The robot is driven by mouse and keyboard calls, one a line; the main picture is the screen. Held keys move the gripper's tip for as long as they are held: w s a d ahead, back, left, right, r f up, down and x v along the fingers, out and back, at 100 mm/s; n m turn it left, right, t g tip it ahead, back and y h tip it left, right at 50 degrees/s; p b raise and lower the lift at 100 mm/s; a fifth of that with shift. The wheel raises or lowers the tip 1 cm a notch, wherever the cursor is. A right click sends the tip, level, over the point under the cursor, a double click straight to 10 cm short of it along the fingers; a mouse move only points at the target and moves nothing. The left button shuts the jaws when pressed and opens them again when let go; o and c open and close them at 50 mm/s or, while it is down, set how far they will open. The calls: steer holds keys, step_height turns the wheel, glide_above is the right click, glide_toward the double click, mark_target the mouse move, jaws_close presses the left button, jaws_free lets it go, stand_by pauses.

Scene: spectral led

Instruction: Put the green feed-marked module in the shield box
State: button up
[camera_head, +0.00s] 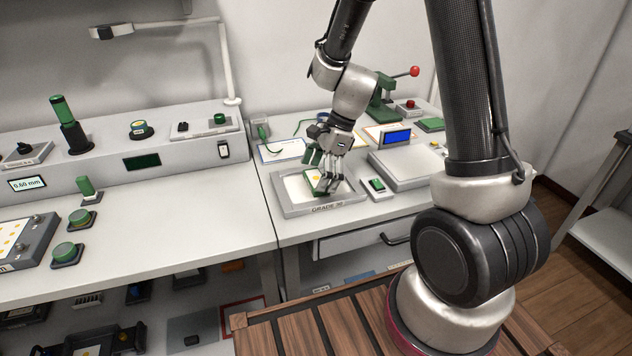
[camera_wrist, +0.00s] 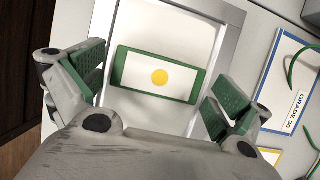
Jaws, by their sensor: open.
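The green module (camera_wrist: 133,68) has a green frame, a white face and a yellow dot. It lies flat in a grey-rimmed tray (camera_wrist: 224,40) with a pale floor; the tray also shows in the head view (camera_head: 287,209), with lettering on its front rim. My gripper (camera_wrist: 157,88) is open, with one green-padded finger beyond each short end of the module and gaps on both sides. In the head view my gripper (camera_head: 323,180) is low over the tray and partly hides the module. I cannot tell which thing is the shield box.
A green-button switch (camera_head: 377,184) stands just right of the tray. A grey instrument (camera_head: 408,168) and a blue display (camera_head: 397,137) are beyond it. A lever press (camera_head: 385,100) stands behind. Green knobs (camera_head: 68,252) are on the left bench, and a drawer (camera_head: 350,240) is below the tray.

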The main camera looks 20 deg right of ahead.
steer(key=c, duration=0.9)
